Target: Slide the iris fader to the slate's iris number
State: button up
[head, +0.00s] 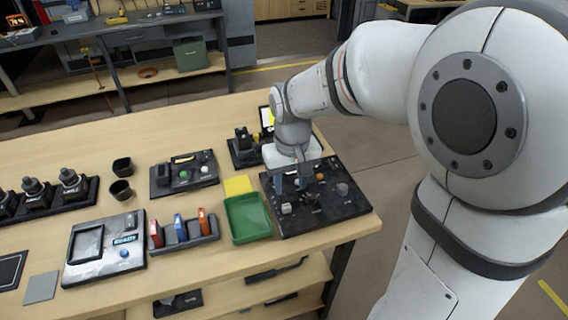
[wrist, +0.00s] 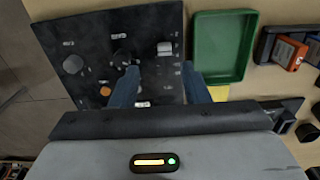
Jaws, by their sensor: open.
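A black control panel (head: 335,213) lies at the table's right end and also fills the upper left of the wrist view (wrist: 50,40). It carries a light grey block-shaped cap (head: 286,208), likely the iris fader, seen in the wrist view (wrist: 164,48) beside small scale marks too small to read. My gripper (head: 291,184) is over the panel, pointing down. In the wrist view its blue fingers (wrist: 160,82) are apart with nothing between them, and the cap lies beyond their tips.
The panel also has a dark knob (wrist: 122,58), a grey knob (wrist: 73,64) and an orange button (wrist: 105,91). A green tray (head: 248,218) stands close left of the panel, with a yellow pad (head: 238,185) behind it. A rack (head: 183,238) of coloured items stands farther left.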

aim_at(286, 205)
jog(key=shift+w+a+f, duration=0.25)
jog(key=shift+a, duration=0.15)
jog(key=shift+a+f, duration=0.1)
jog(key=shift+f, duration=0.25)
notch_tip(286, 205, down, 7)
jog(key=shift+c, duration=0.2)
grip_shut()
jog(key=shift+w, duration=0.1)
